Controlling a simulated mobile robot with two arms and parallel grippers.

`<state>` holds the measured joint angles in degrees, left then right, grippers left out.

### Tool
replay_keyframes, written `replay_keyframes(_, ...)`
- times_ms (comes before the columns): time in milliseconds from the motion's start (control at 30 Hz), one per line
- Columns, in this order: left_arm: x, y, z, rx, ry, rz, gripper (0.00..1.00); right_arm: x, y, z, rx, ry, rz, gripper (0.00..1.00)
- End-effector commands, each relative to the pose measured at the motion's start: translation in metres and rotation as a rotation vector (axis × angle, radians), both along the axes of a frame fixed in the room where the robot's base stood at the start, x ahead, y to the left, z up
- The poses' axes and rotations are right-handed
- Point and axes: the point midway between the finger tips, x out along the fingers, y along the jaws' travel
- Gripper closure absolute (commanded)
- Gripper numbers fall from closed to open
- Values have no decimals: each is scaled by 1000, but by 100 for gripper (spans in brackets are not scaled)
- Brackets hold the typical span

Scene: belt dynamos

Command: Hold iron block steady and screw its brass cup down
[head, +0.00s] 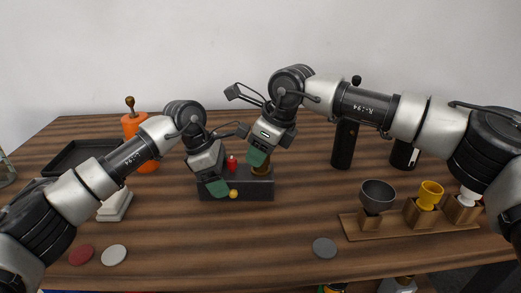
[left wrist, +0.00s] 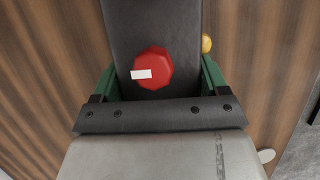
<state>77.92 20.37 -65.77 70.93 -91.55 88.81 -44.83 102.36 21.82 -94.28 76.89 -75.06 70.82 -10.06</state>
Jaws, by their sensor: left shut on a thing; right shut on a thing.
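The dark iron block (head: 240,188) sits on the wooden table in the middle of the head view. My left gripper (head: 217,187) is shut on the block's left part; in the left wrist view its green fingers lie along both sides of the block (left wrist: 150,20). A red knob-like piece (head: 231,163) stands on top of the block; it shows in the left wrist view (left wrist: 155,65) with a white mark. The brass cup (head: 262,169) is at the block's right end. My right gripper (head: 258,156) is shut on it from above and hides much of it. Whether it is fully seated cannot be told.
A small yellow ball (head: 233,194) is at the block's front. A wooden stand (head: 400,229) holds a grey bowl (head: 378,193), a yellow cup (head: 430,193) and a white piece (head: 467,196). An orange bottle (head: 130,125) and dark tray (head: 70,157) stand left. A grey disc (head: 324,247) lies in front.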

Motion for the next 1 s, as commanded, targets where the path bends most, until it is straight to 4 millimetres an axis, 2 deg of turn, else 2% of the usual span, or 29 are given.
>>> replay_keyframes(33, 0, 0, -1, 1, 2, -1, 89, 1, 0, 1, 2, -1, -1, 55)
replay_keyframes(200, 0, 0, -1, 1, 2, -1, 89, 0, 0, 1, 1, -2, 0, 31)
replay_keyframes(467, 0, 0, -1, 1, 2, -1, 89, 0, 0, 1, 1, -1, 1, 31)
replay_keyframes(567, 0, 0, -1, 1, 2, -1, 89, -1, -2, 7, 2, -2, 1, 31)
replay_keyframes(667, 0, 0, -1, 1, 2, -1, 89, -3, -8, 20, 2, -3, 0, 31)
replay_keyframes(1000, 0, 0, -1, 1, 2, -1, 89, -14, -32, 86, 3, -3, -1, 31)
